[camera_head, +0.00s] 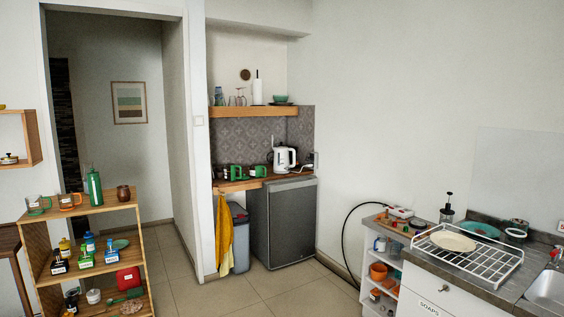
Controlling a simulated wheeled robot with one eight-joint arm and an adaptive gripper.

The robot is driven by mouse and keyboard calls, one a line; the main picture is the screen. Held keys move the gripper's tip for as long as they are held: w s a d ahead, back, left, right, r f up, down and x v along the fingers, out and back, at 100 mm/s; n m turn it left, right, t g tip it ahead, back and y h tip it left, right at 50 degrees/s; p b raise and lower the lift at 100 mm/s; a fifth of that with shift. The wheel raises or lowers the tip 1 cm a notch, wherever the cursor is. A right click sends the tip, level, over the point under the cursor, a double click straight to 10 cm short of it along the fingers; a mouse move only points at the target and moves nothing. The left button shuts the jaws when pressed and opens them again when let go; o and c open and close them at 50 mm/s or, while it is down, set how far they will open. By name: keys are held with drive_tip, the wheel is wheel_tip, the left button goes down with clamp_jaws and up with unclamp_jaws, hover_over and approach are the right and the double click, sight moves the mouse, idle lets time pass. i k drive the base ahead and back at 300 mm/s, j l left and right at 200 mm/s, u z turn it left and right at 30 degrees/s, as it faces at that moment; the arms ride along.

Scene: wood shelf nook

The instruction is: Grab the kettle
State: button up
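A white kettle (285,159) stands upright on the wooden counter in the nook, near the middle of the head view. It is at the counter's right part, close to the dark grey cabinet or small fridge (285,222). Its spout or handle details are small and hard to make out. My gripper is not in view, so its state does not show.
Green mugs (236,172) stand left of the kettle. A wooden shelf (253,112) hangs above it. A yellow towel (224,236) and grey bin (239,238) are below. A wooden rack (92,215) stands left, a sink counter (480,283) right. Tiled floor between is free.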

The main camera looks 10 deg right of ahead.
sight(281, 162)
drive_tip(key=i+j, duration=0.1)
drive_tip(key=i, duration=4.95)
